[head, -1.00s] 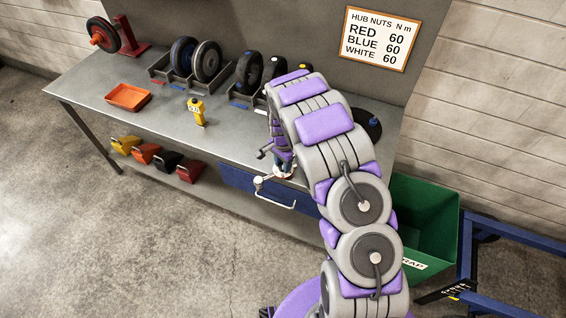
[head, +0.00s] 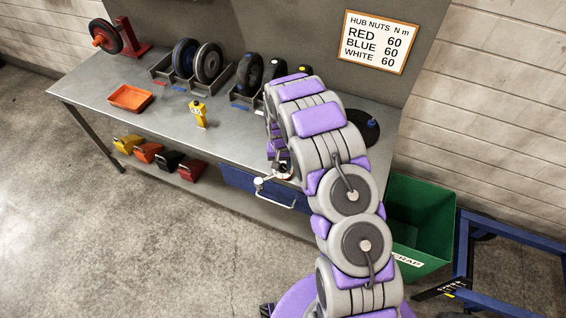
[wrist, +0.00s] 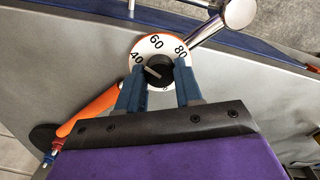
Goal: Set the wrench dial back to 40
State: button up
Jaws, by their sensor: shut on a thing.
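The wrench dial (wrist: 140,47) is a white disc with an orange rim and the numbers 40, 60 and 80. At its centre is a black knob (wrist: 158,64) with a pale pointer line, which slants toward the 40 side. My gripper (wrist: 160,88) has its blue fingers on either side of the knob, shut on it. The wrench's chrome end (wrist: 237,12) extends to the upper right, and an orange handle (wrist: 90,110) to the lower left. In the head view, my arm hides most of the wrench and gripper at the bench's front edge.
The grey bench (head: 160,115) holds wheels in racks, an orange tray (head: 130,98) and a yellow tool (head: 198,114). A blue drawer (head: 237,181) is below. A green scrap bin (head: 420,220) and blue frame (head: 465,260) stand right. The wall sign (head: 377,40) lists 60 for each colour.

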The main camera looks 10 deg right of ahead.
jog(key=shift+a+n+p, duration=0.1)
jog(key=shift+n+p, duration=0.2)
jog(key=shift+n, duration=0.8)
jog(key=o, duration=1)
jog(key=shift+a, duration=0.1)
jog(key=shift+o, duration=0.2)
notch_tip(320, 180, up, 17)
jog(key=shift+w+a+r+p, duration=0.15)
jog(key=shift+w+a+p, duration=0.1)
jog(key=shift+a+p, duration=0.2)
